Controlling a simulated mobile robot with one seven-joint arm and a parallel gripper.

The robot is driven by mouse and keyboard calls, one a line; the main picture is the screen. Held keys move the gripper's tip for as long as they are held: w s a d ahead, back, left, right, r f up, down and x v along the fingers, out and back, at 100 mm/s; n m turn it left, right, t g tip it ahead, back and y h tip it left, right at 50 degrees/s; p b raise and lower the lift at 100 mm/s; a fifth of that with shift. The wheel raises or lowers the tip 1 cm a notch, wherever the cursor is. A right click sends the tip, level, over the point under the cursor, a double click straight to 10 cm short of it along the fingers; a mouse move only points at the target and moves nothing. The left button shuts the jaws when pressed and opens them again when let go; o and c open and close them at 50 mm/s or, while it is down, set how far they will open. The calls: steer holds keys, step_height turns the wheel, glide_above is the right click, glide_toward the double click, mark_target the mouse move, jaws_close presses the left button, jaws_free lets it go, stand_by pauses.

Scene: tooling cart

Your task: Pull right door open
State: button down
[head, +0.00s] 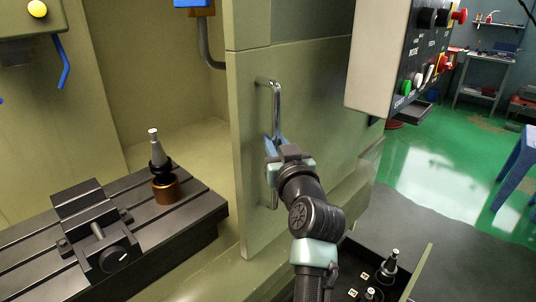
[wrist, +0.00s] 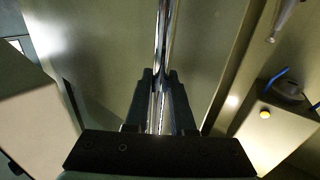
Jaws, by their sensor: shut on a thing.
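The right door (head: 300,115) is an olive-green panel. It stands beside a wide opening on its left, through which the machine's inside shows. A vertical chrome handle (head: 276,100) is fixed near the door's left edge. My gripper (head: 273,146) is shut around the handle's middle. In the wrist view the chrome handle (wrist: 163,45) runs between the two dark fingers of my gripper (wrist: 160,95), which sit on either side of it. The part of the handle behind the fingers is hidden in the head view.
A control box (head: 385,60) with buttons juts out at upper right. Inside the opening are a slotted table (head: 190,210) with a vise (head: 95,225) and a tool holder (head: 159,155) on a copper-coloured base. A tray (head: 418,270) with tool holders is at lower right.

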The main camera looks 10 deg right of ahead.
steer(key=shift+d, duration=0.1)
steer(key=c, duration=0.8)
jaws_free()
steer(key=shift+o, duration=0.2)
steer(key=s+b, duration=0.1)
steer(key=s, duration=1.2)
steer(key=shift+d+b, duration=0.25)
steer(key=shift+b, duration=0.1)
